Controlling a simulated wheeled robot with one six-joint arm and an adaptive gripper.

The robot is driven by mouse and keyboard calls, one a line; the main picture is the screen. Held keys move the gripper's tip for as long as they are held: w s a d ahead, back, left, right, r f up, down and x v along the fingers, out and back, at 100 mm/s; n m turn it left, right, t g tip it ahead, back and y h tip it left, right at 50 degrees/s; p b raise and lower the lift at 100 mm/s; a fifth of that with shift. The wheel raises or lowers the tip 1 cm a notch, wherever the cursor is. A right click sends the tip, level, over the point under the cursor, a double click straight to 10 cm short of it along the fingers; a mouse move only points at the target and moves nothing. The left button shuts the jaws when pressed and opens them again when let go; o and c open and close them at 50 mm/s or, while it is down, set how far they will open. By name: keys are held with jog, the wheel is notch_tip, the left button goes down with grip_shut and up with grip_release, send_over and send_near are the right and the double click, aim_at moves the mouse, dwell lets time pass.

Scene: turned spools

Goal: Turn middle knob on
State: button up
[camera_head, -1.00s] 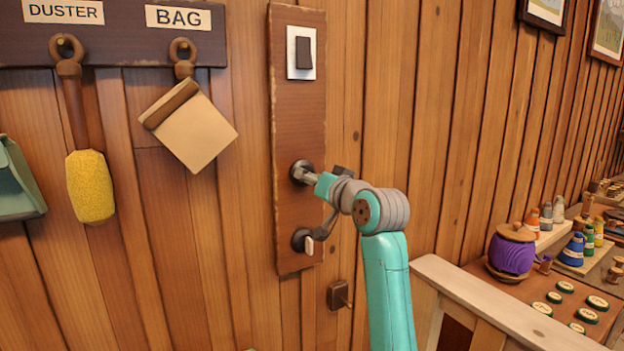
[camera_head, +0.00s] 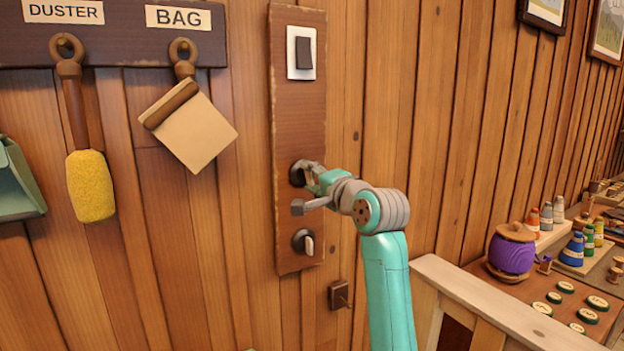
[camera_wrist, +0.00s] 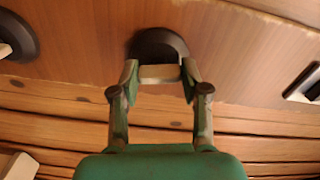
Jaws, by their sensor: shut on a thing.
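The middle knob (camera_head: 297,175) is on a brown wooden panel (camera_head: 298,120) on the wall, between a switch above and another knob below. In the wrist view the knob (camera_wrist: 158,44) has a dark round base and a pale bar-shaped handle. My gripper (camera_head: 311,180) is at the knob, coming from the right. In the wrist view my gripper (camera_wrist: 160,74) is shut on the pale handle, one finger at each end. In the head view my gripper hides much of the knob and its handle.
A dark rocker switch (camera_head: 303,53) is at the panel's top. The lower knob (camera_head: 303,242) has a pale handle, close below my gripper. A small brown wall fitting (camera_head: 340,295) sits lower right. The duster (camera_head: 90,185) and bag (camera_head: 188,125) hang left, clear of my arm.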

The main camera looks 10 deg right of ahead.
jog(key=shift+m, duration=1.2)
jog(key=o, duration=1.1)
jog(key=shift+o, duration=0.2)
jog(key=v, duration=1.2)
